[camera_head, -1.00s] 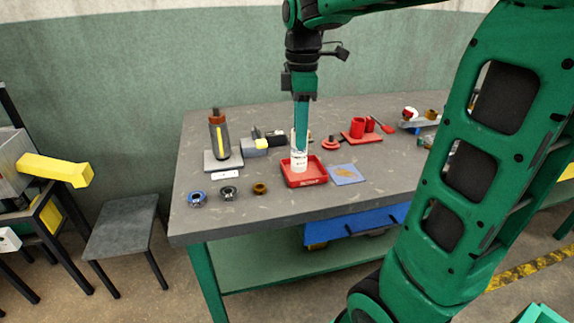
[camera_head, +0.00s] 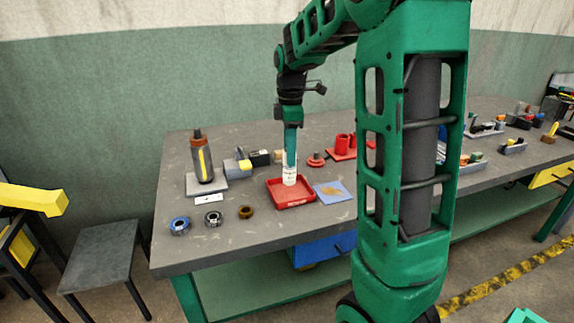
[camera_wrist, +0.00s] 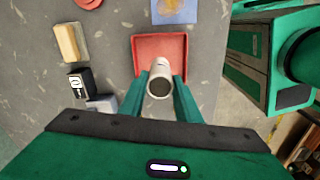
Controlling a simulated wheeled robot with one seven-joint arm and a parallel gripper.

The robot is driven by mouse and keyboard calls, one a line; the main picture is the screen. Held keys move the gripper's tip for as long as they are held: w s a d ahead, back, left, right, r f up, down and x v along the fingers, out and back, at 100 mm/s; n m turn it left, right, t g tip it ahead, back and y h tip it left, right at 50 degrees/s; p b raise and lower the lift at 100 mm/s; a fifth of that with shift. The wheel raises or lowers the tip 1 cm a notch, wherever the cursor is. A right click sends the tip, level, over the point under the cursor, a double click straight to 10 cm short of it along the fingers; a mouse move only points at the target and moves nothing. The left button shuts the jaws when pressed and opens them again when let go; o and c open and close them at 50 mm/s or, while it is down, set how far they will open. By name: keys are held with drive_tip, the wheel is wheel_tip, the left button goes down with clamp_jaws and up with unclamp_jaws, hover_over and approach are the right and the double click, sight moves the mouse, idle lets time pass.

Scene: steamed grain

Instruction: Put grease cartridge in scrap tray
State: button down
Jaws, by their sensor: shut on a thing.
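The grease cartridge (camera_head: 289,176) is a white cylinder with small print, held upright between the fingers of my gripper (camera_head: 290,160). Its lower end appears over the red scrap tray (camera_head: 304,196), within the tray's outline. I cannot tell whether it touches the tray floor. In the wrist view my gripper (camera_wrist: 160,79) is shut on the cartridge (camera_wrist: 160,86), whose dark round end faces the camera. The red tray (camera_wrist: 143,46) lies beyond it, partly hidden by the cartridge and fingers.
A blue card with a brown patch (camera_head: 332,192) lies right of the tray. A dark bottle with a yellow stripe (camera_head: 203,163) stands at left. Several rings, including a blue one (camera_head: 180,225), lie near the front edge. Red cups (camera_head: 342,146) stand behind.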

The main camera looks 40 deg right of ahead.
drive_tip(key=shift+f, duration=2.05)
drive_tip(key=c, duration=1.3)
unclamp_jaws()
drive_tip(key=shift+f, duration=0.1)
wheel_tip(320, 180, up, 12)
drive_tip(key=shift+r, duration=0.1)
drive_tip(key=s+a+f+m, duration=0.1)
drive_tip(key=s+f+m, duration=0.3)
drive_tip(key=s, duration=0.6)
drive_tip(key=s+a+f+m, duration=0.1)
drive_tip(key=s+f+m, duration=0.3)
drive_tip(key=s+m, duration=0.4)
drive_tip(key=s+a+f+m, duration=0.1)
drive_tip(key=s+f+m, duration=0.3)
drive_tip(key=s+m, duration=0.3)
drive_tip(key=s, duration=0.4)
drive_tip(key=shift+s, duration=0.3)
drive_tip(key=shift+a, duration=0.1)
